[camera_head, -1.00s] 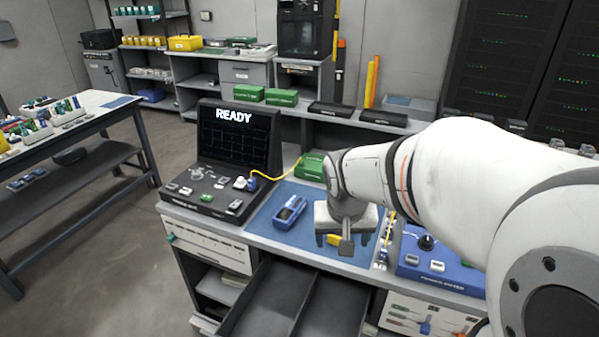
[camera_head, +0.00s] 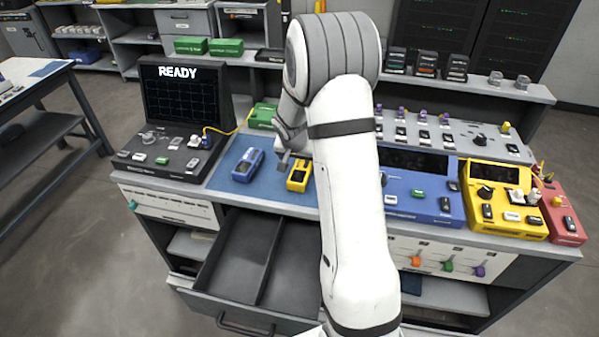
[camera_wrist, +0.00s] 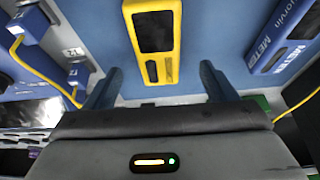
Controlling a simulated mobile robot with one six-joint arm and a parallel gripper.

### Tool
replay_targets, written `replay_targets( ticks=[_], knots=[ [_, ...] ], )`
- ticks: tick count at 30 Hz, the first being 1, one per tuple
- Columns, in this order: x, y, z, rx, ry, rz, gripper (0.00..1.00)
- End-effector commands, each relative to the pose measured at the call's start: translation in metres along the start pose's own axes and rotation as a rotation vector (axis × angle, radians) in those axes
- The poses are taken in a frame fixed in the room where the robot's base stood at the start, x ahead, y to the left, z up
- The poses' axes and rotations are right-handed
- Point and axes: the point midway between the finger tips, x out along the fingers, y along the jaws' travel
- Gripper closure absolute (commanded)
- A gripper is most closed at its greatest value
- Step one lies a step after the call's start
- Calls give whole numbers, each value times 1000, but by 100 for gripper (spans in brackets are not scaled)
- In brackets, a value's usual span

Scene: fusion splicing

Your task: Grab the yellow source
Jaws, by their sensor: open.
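The yellow source (camera_head: 299,176), a small handheld unit with a dark screen, lies on the blue mat (camera_head: 271,190) on the bench. It also shows at the top middle of the wrist view (camera_wrist: 166,62), its near end in the gap between my fingers. My gripper (camera_head: 285,161) is just left of and above the yellow source in the head view. It is open and empty, with one finger to each side of the source in the wrist view (camera_wrist: 160,75). I cannot tell the height between fingertips and source.
A blue meter (camera_head: 248,165) lies left of the source on the same mat. A black console with a READY screen (camera_head: 180,102) stands further left, a green box (camera_head: 263,116) behind. Blue (camera_head: 430,203) and yellow (camera_head: 503,213) instruments stand right. An open drawer (camera_head: 240,252) juts out below.

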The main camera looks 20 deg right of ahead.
Motion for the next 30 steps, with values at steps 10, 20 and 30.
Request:
replay_targets(
  ticks=[10,20,30],
  knots=[
    [44,2,3,-2,-2,2,22],
    [49,2,3,-2,0,0,23],
    [49,1,3,-3,-1,0,50]
  ],
)
